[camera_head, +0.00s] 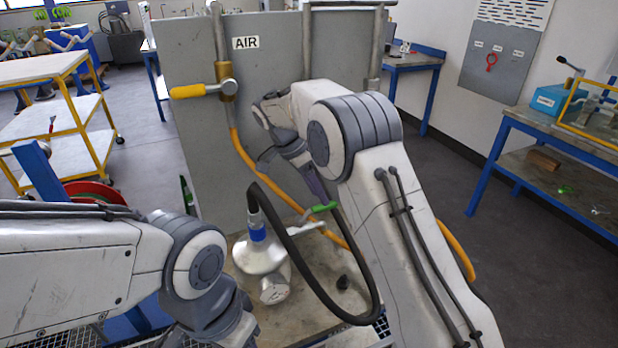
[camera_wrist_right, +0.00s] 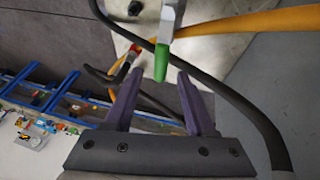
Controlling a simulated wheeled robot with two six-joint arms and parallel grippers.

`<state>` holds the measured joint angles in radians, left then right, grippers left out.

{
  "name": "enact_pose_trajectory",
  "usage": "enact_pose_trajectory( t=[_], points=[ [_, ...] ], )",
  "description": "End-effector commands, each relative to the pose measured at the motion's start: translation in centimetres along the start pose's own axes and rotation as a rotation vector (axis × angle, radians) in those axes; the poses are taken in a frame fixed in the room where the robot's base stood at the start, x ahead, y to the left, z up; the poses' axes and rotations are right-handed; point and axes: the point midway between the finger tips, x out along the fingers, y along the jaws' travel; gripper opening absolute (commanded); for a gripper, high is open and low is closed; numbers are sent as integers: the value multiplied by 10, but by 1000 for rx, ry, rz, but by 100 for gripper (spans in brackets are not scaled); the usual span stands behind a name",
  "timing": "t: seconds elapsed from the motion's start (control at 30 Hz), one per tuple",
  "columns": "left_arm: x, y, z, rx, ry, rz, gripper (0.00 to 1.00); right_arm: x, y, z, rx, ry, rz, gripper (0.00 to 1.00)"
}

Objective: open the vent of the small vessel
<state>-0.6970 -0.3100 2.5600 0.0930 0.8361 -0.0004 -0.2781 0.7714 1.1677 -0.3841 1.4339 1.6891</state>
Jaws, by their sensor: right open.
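A pale metal vessel (camera_head: 258,256) with a blue band on its neck stands on the bench, left of my right arm. A black hose leaves its top and loops right. A green lever (camera_head: 320,209) sits on a metal fitting by the orange hose; whether it is the vent I cannot tell. My right gripper (camera_head: 320,197) is open, just above the green lever. In the right wrist view, the green lever (camera_wrist_right: 161,62) appears between the open purple fingertips (camera_wrist_right: 158,73); contact cannot be told. My left arm shows at lower left, its gripper out of frame.
A grey panel (camera_head: 190,130) marked AIR stands behind, with a yellow-handled valve (camera_head: 188,91) and an orange hose (camera_head: 247,158). The looping black hose (camera_head: 300,262) passes close to my right arm. A small black knob (camera_head: 343,282) sits on the bench.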

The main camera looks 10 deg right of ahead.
Motion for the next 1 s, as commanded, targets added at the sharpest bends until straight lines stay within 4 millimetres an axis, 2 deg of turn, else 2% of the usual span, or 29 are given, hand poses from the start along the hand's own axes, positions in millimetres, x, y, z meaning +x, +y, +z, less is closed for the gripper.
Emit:
enact_pose_trajectory(
  t=[0.03, 0.2, 0.4, 0.87, 1.0],
  points=[
    [1, 0, 0, 0, 0, 0, 50, -12, -2, 0, 0, 0, -6, 56],
    [0, 0, 0, 0, 0, 0, 50, -46, -1, 0, 1, 0, -3, 56],
    [-2, 0, 0, 0, 0, 0, 50, -69, 0, 0, 0, -1, -1, 56],
    [-2, 0, 0, 0, 0, 0, 50, -75, 1, 1, -10, -3, -1, 56],
    [-2, 0, 0, 0, 0, 0, 50, -83, 14, 14, -137, -23, -26, 56]
  ],
)
